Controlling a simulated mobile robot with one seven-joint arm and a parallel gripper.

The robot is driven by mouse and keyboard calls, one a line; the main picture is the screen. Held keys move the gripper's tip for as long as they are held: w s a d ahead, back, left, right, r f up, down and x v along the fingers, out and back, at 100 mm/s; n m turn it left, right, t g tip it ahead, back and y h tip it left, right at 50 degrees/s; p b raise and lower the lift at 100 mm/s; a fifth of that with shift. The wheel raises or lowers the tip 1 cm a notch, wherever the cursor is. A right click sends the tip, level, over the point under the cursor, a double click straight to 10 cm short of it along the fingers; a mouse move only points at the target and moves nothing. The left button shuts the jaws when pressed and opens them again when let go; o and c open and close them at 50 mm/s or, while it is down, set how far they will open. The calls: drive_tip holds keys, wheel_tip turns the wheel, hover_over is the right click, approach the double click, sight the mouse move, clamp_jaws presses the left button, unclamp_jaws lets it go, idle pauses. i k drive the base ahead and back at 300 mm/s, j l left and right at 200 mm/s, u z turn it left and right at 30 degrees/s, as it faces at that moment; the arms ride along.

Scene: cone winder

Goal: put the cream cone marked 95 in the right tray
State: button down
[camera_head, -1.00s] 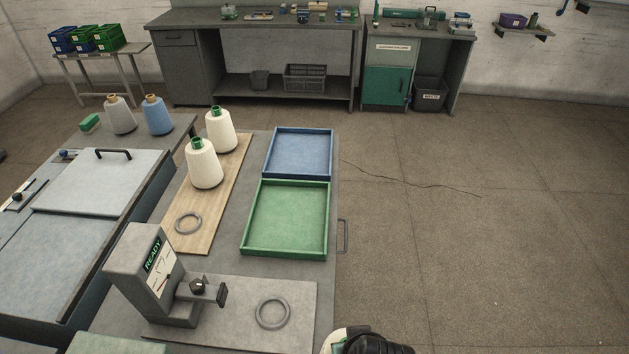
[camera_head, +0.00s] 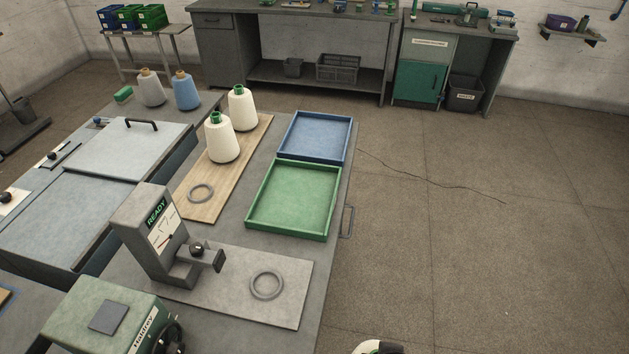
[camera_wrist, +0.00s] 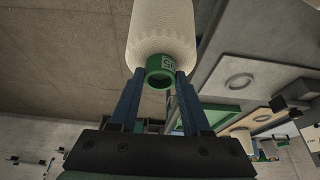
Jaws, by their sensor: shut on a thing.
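My gripper (camera_wrist: 160,76) shows in the wrist view, its blue fingers shut on the green tube end of a cream cone (camera_wrist: 163,28). A small mark shows on the tube, but I cannot read it surely. The cone's far end is cut off by the picture edge. In the head view the gripper and held cone are out of sight. A green tray (camera_head: 293,233) and a blue tray (camera_head: 318,116) lie one behind the other on the bench, both empty. Two other cream cones (camera_head: 222,142) (camera_head: 242,108) with green tube tops stand upright on the wooden board.
The board (camera_head: 203,208) also carries a grey ring (camera_head: 201,193). A gauge reading READY (camera_head: 152,235) stands by a plate with another ring (camera_head: 266,285). A green machine (camera_head: 105,318) is at lower left. The floor right of the bench is clear.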

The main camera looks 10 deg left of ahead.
sight(317, 138)
drive_tip(key=i+l+u, duration=0.15)
drive_tip(key=i, duration=0.35)
drive_tip(key=i+l+u, duration=0.15)
drive_tip(key=i, duration=0.35)
drive_tip(key=l, duration=0.1)
